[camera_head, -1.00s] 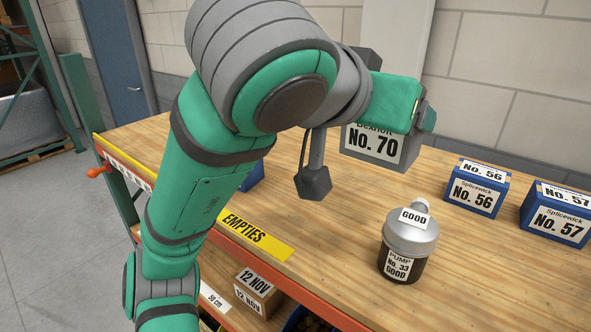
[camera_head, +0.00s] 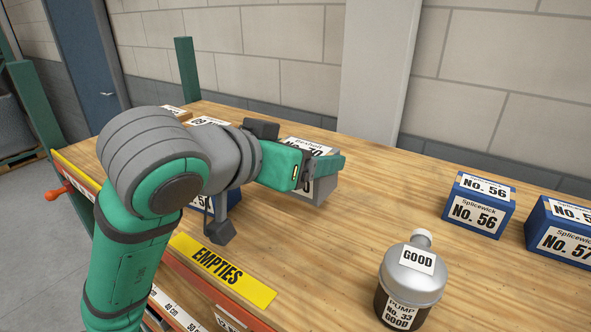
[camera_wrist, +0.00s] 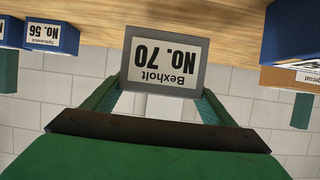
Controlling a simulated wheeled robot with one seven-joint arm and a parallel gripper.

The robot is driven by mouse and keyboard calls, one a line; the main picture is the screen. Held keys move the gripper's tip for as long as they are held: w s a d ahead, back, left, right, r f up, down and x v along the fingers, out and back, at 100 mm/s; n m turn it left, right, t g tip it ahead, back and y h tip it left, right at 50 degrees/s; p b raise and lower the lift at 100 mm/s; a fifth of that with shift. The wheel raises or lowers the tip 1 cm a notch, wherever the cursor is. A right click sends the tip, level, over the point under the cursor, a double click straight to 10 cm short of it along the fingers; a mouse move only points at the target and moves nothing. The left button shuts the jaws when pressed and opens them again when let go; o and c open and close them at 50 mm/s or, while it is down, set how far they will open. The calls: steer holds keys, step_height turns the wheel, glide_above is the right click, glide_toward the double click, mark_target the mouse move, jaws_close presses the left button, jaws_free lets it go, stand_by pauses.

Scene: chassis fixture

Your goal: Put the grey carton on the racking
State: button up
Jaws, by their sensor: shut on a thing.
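The grey carton (camera_head: 325,188), labelled Bexholt No. 70, is in my gripper (camera_head: 333,163). In the camera_head view the green gripper partly covers its top and label. In the camera_wrist view the carton (camera_wrist: 165,62) sits between the two green fingers, its label upside down. It is over the wooden top of the racking (camera_head: 300,240), left of the middle; I cannot tell whether its base touches the wood. The racking has an orange front beam and a yellow EMPTIES label (camera_head: 222,270).
A silver and dark pump (camera_head: 410,280) tagged GOOD stands near the front. Blue boxes No. 56 (camera_head: 478,212) and No. 57 (camera_head: 560,240) stand at the right. Another blue box (camera_head: 202,204) is partly hidden behind my arm. The wood between carton and No. 56 is clear.

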steer(key=shift+w+a+f, duration=0.2)
steer(key=shift+a+f, duration=0.05)
steer(key=shift+f, duration=0.15)
steer(key=f, duration=0.3)
steer(key=shift+w+a+f, duration=0.25)
steer(key=shift+w+f, duration=0.1)
steer(key=shift+d, duration=0.15)
steer(key=shift+s, duration=0.1)
steer(key=shift+a+f, duration=0.1)
steer(key=shift+a, duration=0.1)
steer(key=o, duration=1.3)
steer(key=shift+d, duration=0.1)
